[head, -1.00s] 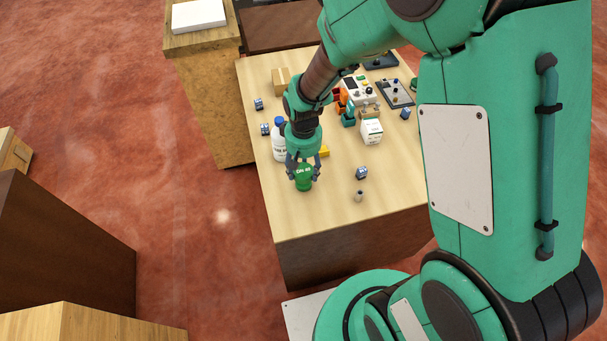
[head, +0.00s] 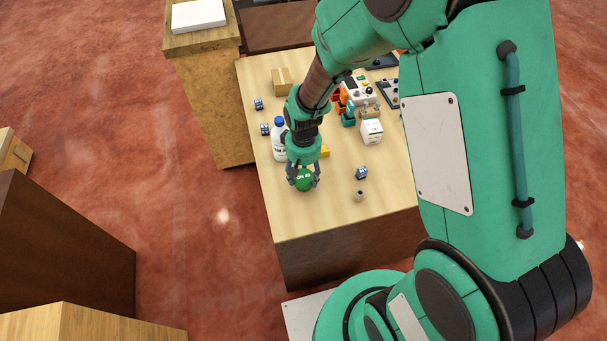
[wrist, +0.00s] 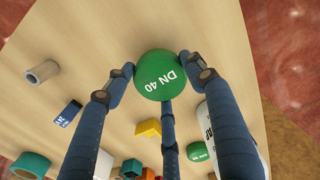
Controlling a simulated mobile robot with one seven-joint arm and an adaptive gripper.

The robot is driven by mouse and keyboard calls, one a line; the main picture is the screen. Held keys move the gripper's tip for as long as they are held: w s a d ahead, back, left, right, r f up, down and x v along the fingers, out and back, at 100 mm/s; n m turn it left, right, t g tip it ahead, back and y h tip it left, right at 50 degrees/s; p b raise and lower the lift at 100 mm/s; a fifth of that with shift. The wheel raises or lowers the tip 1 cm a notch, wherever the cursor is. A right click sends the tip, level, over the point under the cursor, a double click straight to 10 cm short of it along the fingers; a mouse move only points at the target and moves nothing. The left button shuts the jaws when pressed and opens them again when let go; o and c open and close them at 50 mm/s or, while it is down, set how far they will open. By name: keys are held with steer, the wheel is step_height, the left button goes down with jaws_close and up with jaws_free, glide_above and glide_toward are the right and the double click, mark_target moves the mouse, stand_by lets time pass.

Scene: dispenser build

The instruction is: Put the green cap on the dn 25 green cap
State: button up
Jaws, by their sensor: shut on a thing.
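My gripper (wrist: 160,80) has three dark blue fingers closed around a round green cap (wrist: 160,74) with "DN 40" in white on its face. In the head view my gripper (head: 303,176) holds this green cap (head: 304,183) over the front left of the table; whether it touches the tabletop cannot be told. A smaller green cap (wrist: 198,151) with white lettering too small to read lies behind the fingers in the wrist view. I cannot make it out in the head view.
A white bottle (head: 279,143) with a blue top stands just left of my gripper. A yellow block (head: 325,151) is behind it. The front tabletop is clear.

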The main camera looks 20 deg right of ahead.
steer(key=shift+f, duration=0.2)
steer(key=o, duration=0.9)
steer(key=shift+r, duration=0.15)
step_height(320, 180, up, 12)
steer(key=shift+r+p, duration=0.1)
steer(key=shift+p, duration=0.35)
step_height(320, 180, up, 17)
steer(key=m+t, duration=0.1)
steer(key=t, duration=0.2)
glide_above(303, 177)
steer(key=s+d, duration=0.4)
steer(key=s, duration=0.3)
steer(key=s+r+t, duration=0.1)
steer(key=s+r, duration=0.2)
steer(key=s, duration=0.1)
steer(key=s+d+r, duration=0.1)
steer(key=s+r, duration=0.2)
steer(key=s, duration=0.1)
steer(key=s+d+r+m+t, duration=0.1)
steer(key=s+r, duration=0.2)
steer(key=s, duration=0.1)
steer(key=shift+d+r+t, duration=0.1)
steer(key=shift+t, duration=0.2)
